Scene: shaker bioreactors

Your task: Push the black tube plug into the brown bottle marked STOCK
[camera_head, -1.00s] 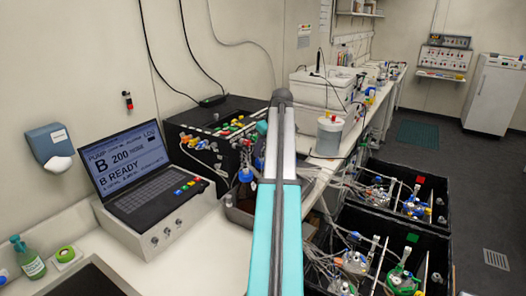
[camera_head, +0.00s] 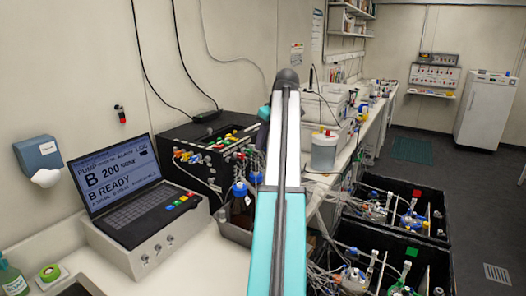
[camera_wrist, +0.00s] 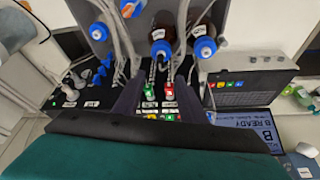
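I cannot pick out the black tube plug among the tubes and coloured connectors. My gripper (camera_wrist: 162,78) shows in the wrist view as two dark fingers spread apart, with nothing clearly held between them. Red and green connectors lie beyond the gap. In the head view my arm hides the gripper.
A laptop (camera_head: 125,190) on a grey control box stands on the bench at left. The black pump unit (camera_head: 185,134) with coloured connectors is behind it. Black crates (camera_head: 425,255) of bottles and tubing stand at right. Loose tubes hang around the bottles. Floor at far right is clear.

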